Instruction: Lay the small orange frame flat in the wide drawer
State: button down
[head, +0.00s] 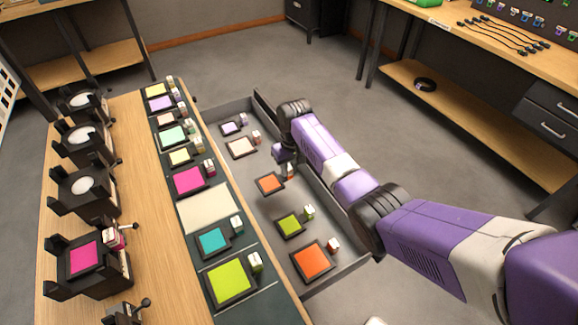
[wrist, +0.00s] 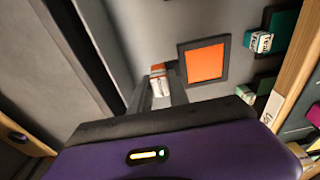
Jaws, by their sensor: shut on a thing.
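The small orange frame (head: 270,183) has a dark rim and an orange panel, with a small orange-and-white tab block (head: 290,171) beside it. My gripper (head: 287,168) is shut on that tab block. In the wrist view the fingers close around the block (wrist: 158,80), with the frame (wrist: 204,61) to its right. The frame is level or nearly so over the open wide drawer (head: 270,208). I cannot tell whether it touches the drawer floor. The fingertips are partly hidden by my wrist in the head view.
The drawer also holds a lilac frame (head: 231,127), a peach frame (head: 241,147), a green frame (head: 290,224) and a larger orange frame (head: 313,261). Several coloured frames lie on the counter's dark strip (head: 262,311). Black fixtures (head: 85,190) stand at left.

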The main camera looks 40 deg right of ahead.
jog(key=shift+f+b, duration=1.1)
jog(key=shift+f, duration=0.85)
jog(key=shift+f+b, duration=0.75)
jog(key=shift+f, duration=0.55)
jog(key=c, duration=1.2)
grip_release()
jog(key=shift+s, duration=0.1)
jog(key=shift+o, duration=0.2)
jog(key=r, duration=0.2)
jog(key=r+p, duration=0.1)
jog(key=r, duration=0.5)
jog(key=shift+s+a+p, duration=0.15)
jog(key=shift+s+p, duration=0.2)
jog(key=shift+s, duration=0.05)
notch_tip(320, 180, up, 7)
jog(key=p, duration=0.7)
jog(key=shift+f, duration=0.1)
